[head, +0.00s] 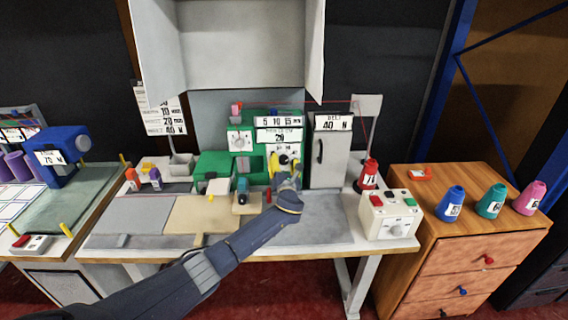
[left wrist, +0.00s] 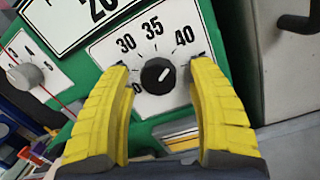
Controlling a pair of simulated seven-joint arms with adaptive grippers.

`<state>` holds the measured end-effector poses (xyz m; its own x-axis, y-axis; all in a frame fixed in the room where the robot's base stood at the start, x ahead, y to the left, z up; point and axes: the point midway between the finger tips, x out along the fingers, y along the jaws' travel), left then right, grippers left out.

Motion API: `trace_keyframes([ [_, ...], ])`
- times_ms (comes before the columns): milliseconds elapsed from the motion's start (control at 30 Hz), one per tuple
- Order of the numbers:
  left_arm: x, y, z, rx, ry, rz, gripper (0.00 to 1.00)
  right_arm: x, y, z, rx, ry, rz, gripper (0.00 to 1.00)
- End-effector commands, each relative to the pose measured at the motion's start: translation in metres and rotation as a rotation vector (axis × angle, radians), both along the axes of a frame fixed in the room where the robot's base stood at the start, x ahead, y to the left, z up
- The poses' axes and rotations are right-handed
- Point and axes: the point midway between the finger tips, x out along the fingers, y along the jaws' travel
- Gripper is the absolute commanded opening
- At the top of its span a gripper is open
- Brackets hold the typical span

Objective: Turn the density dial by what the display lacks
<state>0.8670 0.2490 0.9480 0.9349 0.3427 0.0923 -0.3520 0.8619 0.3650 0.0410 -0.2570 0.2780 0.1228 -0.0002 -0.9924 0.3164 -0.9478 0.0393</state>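The black density dial (left wrist: 158,76) sits on a white scale plate marked 30 and 40, on the green machine (head: 205,166). A third number at left is partly hidden by a finger. The dial's light mark points up and right, between 30 and 40. My left gripper (left wrist: 160,72) is open, with its yellow fingers on either side of the dial and visible gaps to it. It also shows in the head view (head: 286,161), in front of the dial. A white display reading 20 (head: 280,136) is above the dial. My right gripper is not in view.
A 5 10 15 strip (head: 280,122) tops the display. A second, white dial (head: 239,141) is at left. A grey cabinet marked 40 N (head: 328,155) stands close at right. Red cone (head: 369,174) and white control box (head: 389,215) are further right. Several cones stand on the wooden drawers (head: 470,262).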

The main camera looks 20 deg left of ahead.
Motion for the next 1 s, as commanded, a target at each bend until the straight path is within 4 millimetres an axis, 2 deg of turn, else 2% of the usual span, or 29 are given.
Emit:
trace_keyframes([
  [233, -0.001, 0.000, 0.001, 0.000, -0.001, 0.001, 0.58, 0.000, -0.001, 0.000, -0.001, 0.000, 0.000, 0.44],
  [367, -0.008, -0.003, -0.001, 0.000, 0.000, -0.001, 0.58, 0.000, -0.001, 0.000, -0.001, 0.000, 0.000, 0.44],
  [1000, -0.096, -0.035, -0.010, -0.001, 0.000, -0.001, 0.58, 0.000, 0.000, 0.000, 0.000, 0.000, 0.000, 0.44],
])
